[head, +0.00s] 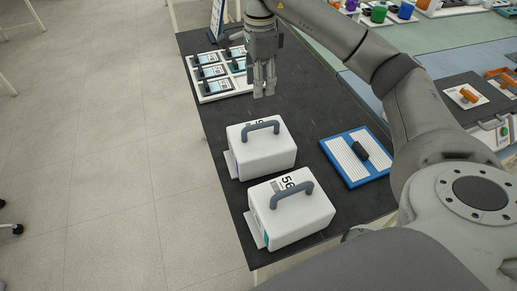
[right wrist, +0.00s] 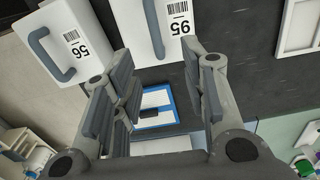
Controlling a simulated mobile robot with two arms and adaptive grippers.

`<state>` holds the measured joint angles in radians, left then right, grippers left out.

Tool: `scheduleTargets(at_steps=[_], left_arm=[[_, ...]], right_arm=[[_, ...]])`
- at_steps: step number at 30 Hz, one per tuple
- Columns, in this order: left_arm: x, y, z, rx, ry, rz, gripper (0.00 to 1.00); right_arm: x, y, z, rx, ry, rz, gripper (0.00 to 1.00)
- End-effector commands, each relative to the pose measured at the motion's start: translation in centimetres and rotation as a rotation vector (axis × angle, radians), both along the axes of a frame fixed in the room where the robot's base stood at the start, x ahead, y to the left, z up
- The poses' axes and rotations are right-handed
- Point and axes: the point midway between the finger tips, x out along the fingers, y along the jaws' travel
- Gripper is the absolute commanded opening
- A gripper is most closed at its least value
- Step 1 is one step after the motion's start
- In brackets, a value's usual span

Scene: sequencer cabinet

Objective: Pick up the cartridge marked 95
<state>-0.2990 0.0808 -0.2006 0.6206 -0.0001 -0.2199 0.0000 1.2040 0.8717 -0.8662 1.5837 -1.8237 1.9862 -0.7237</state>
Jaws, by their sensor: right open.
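The cartridge marked 95 (head: 262,155) is a white box with a grey handle on top. It stands on the dark bench, and in the head view its number is partly hidden behind the handle. It also shows at the top of the right wrist view (right wrist: 128,25), where the 95 label is readable. My right gripper (head: 264,90) is open and empty, above the bench and beyond this cartridge, apart from it. A similar cartridge marked 56 (head: 290,222) stands nearer to me and is at the upper left of the right wrist view (right wrist: 97,48). My left gripper is out of view.
A blue-edged white tray (head: 337,163) with a black block (head: 360,150) lies right of the cartridges. A white rack (head: 222,92) with several small dark units is at the far left of the bench. My right arm reaches over the bench's right side.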

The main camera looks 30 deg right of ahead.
Motion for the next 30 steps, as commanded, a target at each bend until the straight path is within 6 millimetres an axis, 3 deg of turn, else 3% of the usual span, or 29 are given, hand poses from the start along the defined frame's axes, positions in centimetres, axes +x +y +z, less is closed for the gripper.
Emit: scheduleTargets(at_steps=[1,3,9,19,25,30], left_arm=[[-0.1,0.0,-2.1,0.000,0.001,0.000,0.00],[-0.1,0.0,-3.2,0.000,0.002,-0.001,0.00],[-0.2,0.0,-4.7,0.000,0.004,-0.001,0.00],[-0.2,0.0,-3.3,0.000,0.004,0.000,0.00],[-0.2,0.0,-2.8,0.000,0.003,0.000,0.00],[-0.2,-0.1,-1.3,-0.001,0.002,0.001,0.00]], right_arm=[[0.0,0.0,-2.0,0.002,-0.002,0.000,0.40],[0.0,0.1,-3.2,0.003,-0.003,0.001,0.40],[0.0,0.1,-4.8,0.006,-0.003,0.001,0.40],[-0.1,0.2,-9.0,0.007,0.001,0.001,0.40],[-0.2,0.2,-10.4,0.006,-0.001,0.001,0.40],[-0.6,0.3,-12.1,0.006,0.003,0.001,0.40]])
